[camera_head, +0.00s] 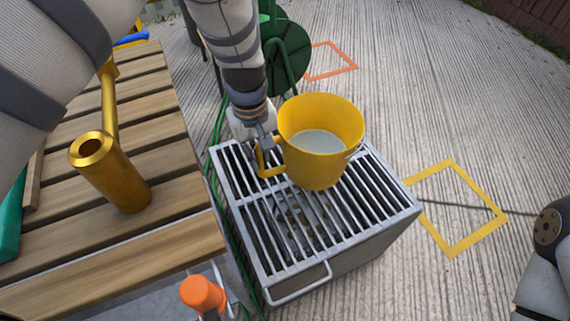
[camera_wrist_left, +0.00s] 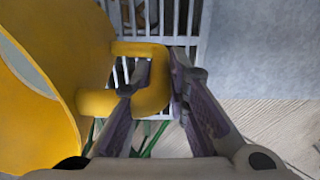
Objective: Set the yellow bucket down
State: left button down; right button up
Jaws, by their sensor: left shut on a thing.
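The yellow bucket (camera_head: 318,160) is upright over the slatted metal grate box (camera_head: 345,262) in the head view, with pale grey liquid in it. I cannot tell if its base touches the slats. My left gripper (camera_head: 268,150) is at the bucket's left side, shut on its yellow side handle. In the left wrist view, the fingers (camera_wrist_left: 160,88) close around the handle's bar, and the bucket (camera_wrist_left: 40,110) fills the left side. My right gripper is not in view.
A slatted wooden table (camera_head: 165,245) with a brass-coloured tube piece (camera_head: 112,175) stands at left. An orange-capped object (camera_head: 202,293) is at the grate's near left. A green hose reel (camera_head: 288,52) stands behind. Yellow (camera_head: 453,208) and orange (camera_head: 330,60) floor squares are empty.

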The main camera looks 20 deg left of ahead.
aim_at(256, 146)
pick_arm(q)
notch_tip(256, 146, down, 3)
jog(key=shift+w+r, duration=0.1)
jog(key=shift+w, duration=0.05)
jog(key=shift+f+b, duration=0.4)
jog(key=shift+f, duration=1.55)
jog(key=shift+f, duration=0.15)
jog(key=c, duration=1.6)
grip_release()
jog(key=shift+o, duration=0.2)
jog(key=r, duration=0.4)
jog(key=r+p, duration=0.1)
jog(key=r, duration=0.3)
jog(key=r+p, duration=0.1)
jog(key=r, duration=0.3)
jog(key=shift+s+a+r, duration=0.1)
jog(key=shift+s+r, duration=0.05)
jog(key=shift+s, duration=0.15)
